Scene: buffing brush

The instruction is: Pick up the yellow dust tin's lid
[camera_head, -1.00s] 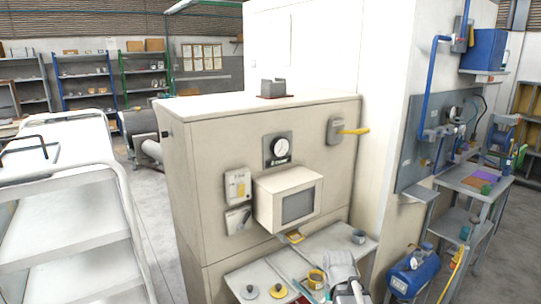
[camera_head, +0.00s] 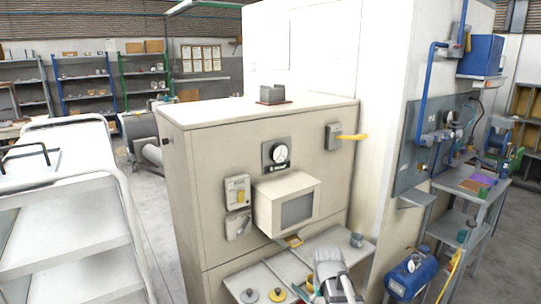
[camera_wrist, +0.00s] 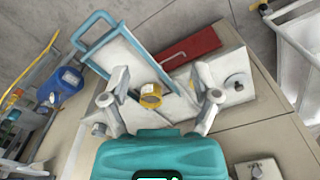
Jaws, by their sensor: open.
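A round yellow tin (camera_wrist: 151,95) with a greyish centre stands on the pale shelf, seen between my fingers in the wrist view. My gripper (camera_wrist: 162,98) is open, with a finger on either side of the tin in the picture and no visible contact. In the head view, a flat yellow disc with a central knob (camera_head: 277,295) lies at the shelf's front edge and looks like a lid. A similar grey disc (camera_head: 249,296) lies to its left.
In the wrist view, a teal-framed tray (camera_wrist: 95,35), a red box (camera_wrist: 190,47) and a grey knobbed object (camera_wrist: 238,82) lie near the fingers. A grey cup (camera_head: 356,240) stands at the shelf's right end. The cabinet's boxy screen (camera_head: 287,205) juts out above the shelf.

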